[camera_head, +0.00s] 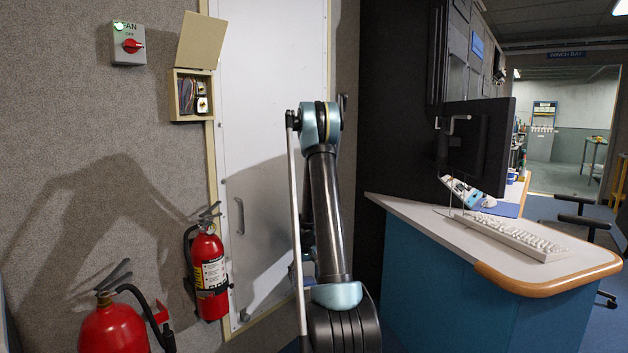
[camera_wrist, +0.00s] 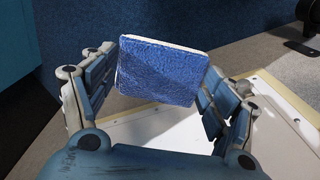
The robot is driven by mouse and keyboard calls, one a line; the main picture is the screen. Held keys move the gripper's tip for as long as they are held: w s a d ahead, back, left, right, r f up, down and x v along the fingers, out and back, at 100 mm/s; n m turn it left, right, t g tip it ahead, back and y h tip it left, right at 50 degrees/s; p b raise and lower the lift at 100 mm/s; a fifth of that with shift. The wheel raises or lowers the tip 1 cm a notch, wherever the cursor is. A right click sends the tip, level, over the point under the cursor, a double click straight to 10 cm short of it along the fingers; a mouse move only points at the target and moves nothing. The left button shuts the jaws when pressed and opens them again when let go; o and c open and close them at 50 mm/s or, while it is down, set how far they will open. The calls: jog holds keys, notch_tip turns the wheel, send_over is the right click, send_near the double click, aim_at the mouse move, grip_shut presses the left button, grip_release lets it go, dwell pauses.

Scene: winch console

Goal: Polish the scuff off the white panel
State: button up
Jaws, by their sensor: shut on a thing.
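The white panel (camera_head: 265,90) is a tall, door-like panel in a cream frame on the wall, with a handle on its left side. Part of a white surface with a cream edge, apparently the same panel (camera_wrist: 155,128), shows below and right of my gripper in the wrist view. My gripper (camera_wrist: 163,72) is shut on a blue fuzzy pad (camera_wrist: 160,72) with a pale backing, held between its fingertips. The pad looks apart from the panel, though contact is hard to judge. My arm hides the gripper in the head view. I cannot make out the scuff; shadows cross the panel.
Two red extinguishers, one by the frame (camera_head: 208,275) and one nearer (camera_head: 115,328), stand at left. An open cream box (camera_head: 193,95) and a fan switch (camera_head: 129,44) are on the wall. A desk (camera_head: 500,240) with monitor (camera_head: 480,145) and keyboard (camera_head: 515,235) stands at right.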

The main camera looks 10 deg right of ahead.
jog(key=shift+w+d, duration=0.25)
jog(key=shift+d, duration=0.3)
jog(key=w+a+r+m+t+y, duration=0.25)
jog(key=w+a+r+y, duration=0.2)
jog(key=r, duration=0.55)
jog(key=w+a+r+m+t+y, duration=0.1)
jog(key=w+a+r+t+y, duration=0.3)
jog(key=r, duration=0.5)
jog(key=w+d+r+m+t+y, duration=0.15)
jog(key=r+t, duration=0.25)
jog(key=r, duration=0.7)
jog(key=w+d+r+m+t+y, duration=0.1)
jog(key=d+r+m+t, duration=0.2)
jog(key=r, duration=0.7)
jog(key=shift+n+t, duration=0.3)
jog(key=shift+t, duration=0.15)
jog(key=shift+x, duration=2.9)
jog(key=shift+x, duration=0.95)
jog(key=shift+d, duration=0.1)
